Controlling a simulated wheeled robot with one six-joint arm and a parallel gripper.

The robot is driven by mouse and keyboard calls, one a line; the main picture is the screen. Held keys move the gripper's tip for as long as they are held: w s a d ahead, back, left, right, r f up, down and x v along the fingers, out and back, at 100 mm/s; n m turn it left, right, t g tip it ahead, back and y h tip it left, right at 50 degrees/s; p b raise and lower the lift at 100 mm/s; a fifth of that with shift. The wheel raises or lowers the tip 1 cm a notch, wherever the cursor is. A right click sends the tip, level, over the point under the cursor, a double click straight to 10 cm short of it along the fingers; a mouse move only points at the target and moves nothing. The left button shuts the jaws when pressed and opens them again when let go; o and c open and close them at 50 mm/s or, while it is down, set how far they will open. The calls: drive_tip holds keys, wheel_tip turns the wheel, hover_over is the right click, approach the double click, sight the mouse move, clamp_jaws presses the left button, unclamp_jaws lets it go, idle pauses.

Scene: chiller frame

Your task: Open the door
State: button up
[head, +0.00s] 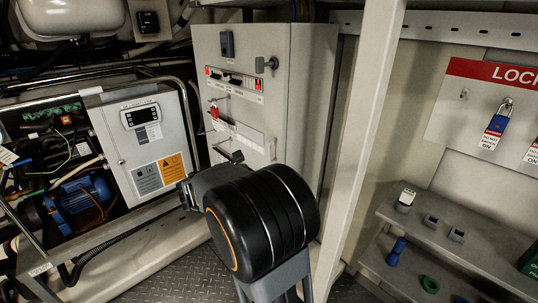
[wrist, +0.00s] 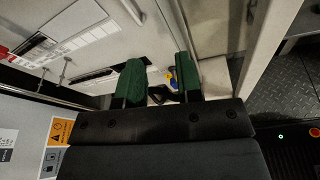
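A tall grey cabinet (head: 310,90) stands in the middle of the head view, its door (head: 262,115) appearing closed. A dark handle (head: 267,64) sits near the upper right of the door, with a lock-like fitting (head: 227,44) to its left. My gripper (head: 186,192) is in front of the cabinet's lower part, below and apart from that handle; my black wrist hides part of the cabinet. In the wrist view, my gripper (wrist: 160,84) has its two green-padded fingers apart. Small dark, yellow and blue items show between them, but I cannot tell whether any is within reach.
A smaller control box (head: 145,140) with a display stands left, beside a blue motor (head: 82,197) and pipes. A pale upright post (head: 358,150) rises close to the cabinet's right. Farther right are a lockout board (head: 490,105) with padlocks and a stepped shelf (head: 450,230).

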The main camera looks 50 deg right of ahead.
drive_tip(key=w+d+n+h, duration=0.1)
drive_tip(key=d, duration=0.4)
drive_tip(key=w+d+n+t, duration=0.1)
drive_tip(key=w+d, duration=0.1)
drive_tip(key=d, duration=0.3)
drive_tip(key=w+d+n+h, duration=0.1)
drive_tip(key=w+d, duration=0.1)
drive_tip(key=d, duration=0.4)
drive_tip(key=shift+w+r+n+t+h, duration=0.25)
drive_tip(key=shift+r+n+t+h, duration=0.05)
drive_tip(key=shift+n, duration=0.1)
clamp_jaws()
